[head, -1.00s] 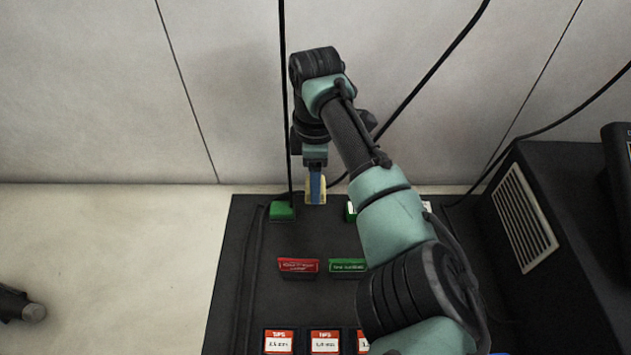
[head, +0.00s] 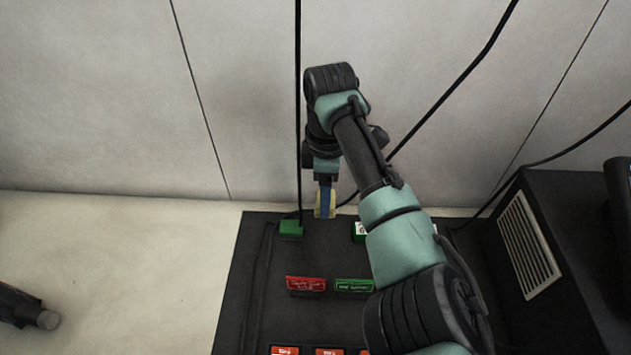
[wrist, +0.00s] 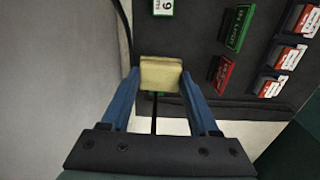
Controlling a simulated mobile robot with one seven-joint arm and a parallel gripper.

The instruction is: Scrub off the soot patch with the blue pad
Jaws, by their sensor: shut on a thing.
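My gripper (head: 325,200) has blue fingers and is shut on a pale yellow block-like pad (head: 319,211). In the wrist view the pad (wrist: 161,73) sits between the two fingertips of my gripper (wrist: 160,82). In the head view it is close to the back edge of the dark panel, near the pale wall. I see no pad that is itself blue; the blue belongs to the fingers.
The dark panel (head: 262,320) carries a green block (head: 291,228), a red label block (head: 306,284) and a green label block (head: 354,286). Dark cables (head: 452,80) cross the pale wall (head: 240,90). A black vented box (head: 575,220) stands at right. The pale surface at left (head: 120,270) is mostly clear.

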